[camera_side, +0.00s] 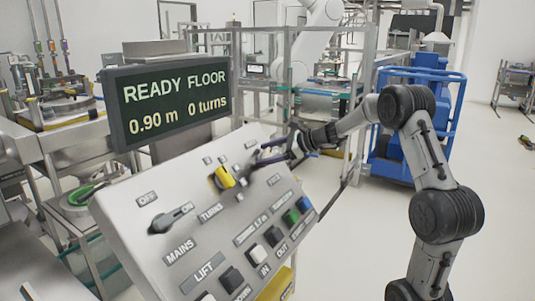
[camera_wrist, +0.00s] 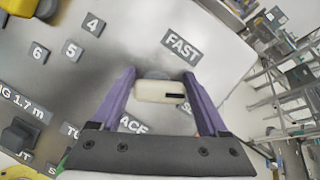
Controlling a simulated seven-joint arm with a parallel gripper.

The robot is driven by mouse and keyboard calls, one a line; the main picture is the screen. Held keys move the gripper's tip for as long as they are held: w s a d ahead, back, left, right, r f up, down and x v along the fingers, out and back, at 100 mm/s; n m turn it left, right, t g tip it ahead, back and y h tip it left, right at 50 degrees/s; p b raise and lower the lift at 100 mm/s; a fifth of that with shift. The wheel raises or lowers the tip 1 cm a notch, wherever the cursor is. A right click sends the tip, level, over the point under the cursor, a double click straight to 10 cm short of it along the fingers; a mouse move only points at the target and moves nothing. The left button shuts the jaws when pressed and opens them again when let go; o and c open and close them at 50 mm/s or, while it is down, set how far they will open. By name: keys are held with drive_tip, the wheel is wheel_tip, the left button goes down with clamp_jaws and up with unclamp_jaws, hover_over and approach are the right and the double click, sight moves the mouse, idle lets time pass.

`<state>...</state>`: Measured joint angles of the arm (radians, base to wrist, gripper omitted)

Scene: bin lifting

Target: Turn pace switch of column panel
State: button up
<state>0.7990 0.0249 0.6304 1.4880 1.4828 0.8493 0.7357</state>
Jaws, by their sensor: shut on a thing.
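The pace switch (camera_wrist: 160,91) is a cream bar-shaped knob with a dark mark at its right end in the wrist view. My gripper (camera_wrist: 159,76) has its two purple fingers on either side of the knob, shut on it. The FAST label (camera_wrist: 182,46) shows beyond the knob. The PACE label is partly covered by my gripper, and another label starting with S is mostly hidden by the right finger. In the side view my gripper (camera_side: 258,161) is at the upper right of the sloped column panel (camera_side: 130,228), where the knob cannot be made out clearly.
A yellow knob (camera_side: 224,177) sits close left of my gripper. The mains switch (camera_side: 170,218) is at the panel's left, its lever toward ON. Several push buttons (camera_side: 272,236) line the lower edge. The display (camera_side: 165,96) reads READY FLOOR, 0.90 m, 0 turns.

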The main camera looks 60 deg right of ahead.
drive_tip(key=n, duration=0.2)
drive_tip(key=n+g+y, duration=0.1)
drive_tip(key=n, duration=0.4)
drive_tip(key=shift+a+g+y, duration=0.25)
drive_tip(key=shift+g+y, duration=0.05)
drive_tip(key=shift+y, duration=0.1)
drive_tip(key=n+g, duration=0.1)
drive_tip(key=n, duration=0.4)
drive_tip(key=shift+s+a+f+n+g, duration=0.15)
drive_tip(key=shift+s+f+n+g, duration=0.05)
drive_tip(key=shift+n+g, duration=0.2)
drive_tip(key=o, duration=1.2)
drive_tip(key=shift+o, duration=0.2)
drive_tip(key=v, duration=1.3)
drive_tip(key=shift+s+r, duration=0.2)
drive_tip(key=shift+s, duration=0.1)
